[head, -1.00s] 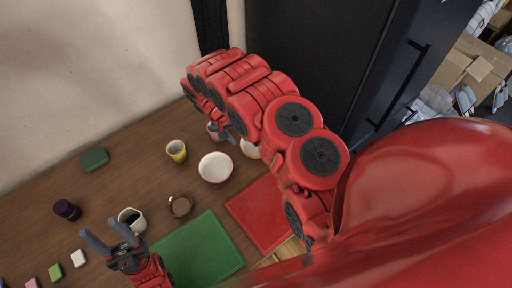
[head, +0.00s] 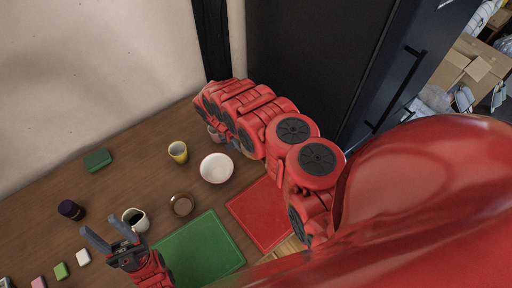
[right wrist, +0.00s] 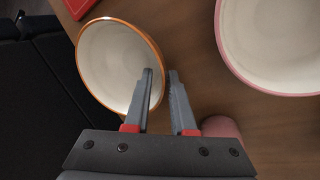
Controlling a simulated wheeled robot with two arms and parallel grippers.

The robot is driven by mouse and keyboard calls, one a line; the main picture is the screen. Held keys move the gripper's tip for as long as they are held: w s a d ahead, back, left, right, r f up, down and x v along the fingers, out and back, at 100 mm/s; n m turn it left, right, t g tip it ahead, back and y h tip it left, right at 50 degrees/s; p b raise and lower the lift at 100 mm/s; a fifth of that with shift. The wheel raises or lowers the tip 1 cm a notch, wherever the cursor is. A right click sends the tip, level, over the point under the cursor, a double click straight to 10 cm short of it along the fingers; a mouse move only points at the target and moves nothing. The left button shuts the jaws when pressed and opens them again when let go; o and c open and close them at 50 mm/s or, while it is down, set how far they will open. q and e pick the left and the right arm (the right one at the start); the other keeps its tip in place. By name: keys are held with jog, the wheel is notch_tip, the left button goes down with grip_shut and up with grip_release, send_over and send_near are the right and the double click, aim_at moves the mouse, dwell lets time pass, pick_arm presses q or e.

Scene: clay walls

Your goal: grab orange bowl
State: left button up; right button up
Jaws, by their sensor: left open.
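The orange bowl (right wrist: 106,62), white inside with an orange rim, is at the upper left of the right wrist view. My right gripper (right wrist: 160,75) is open over the bowl's right rim. One finger shows over the inside of the bowl and the other just outside it; I cannot tell whether they touch it. In the head view my right arm hides the bowl and my right gripper. My left gripper (head: 108,242) is open and empty in the lower left of the head view, near a white mug (head: 136,220).
A pink-rimmed white bowl (head: 216,168) also shows in the right wrist view (right wrist: 282,45). A pink object (right wrist: 222,128) is close to my right finger. A yellow cup (head: 178,152), brown cup (head: 181,205), green mat (head: 200,252) and red mat (head: 262,215) are on the table.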

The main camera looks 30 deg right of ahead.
grip_shut()
jog(key=shift+s, duration=0.15)
dwell(0.9)
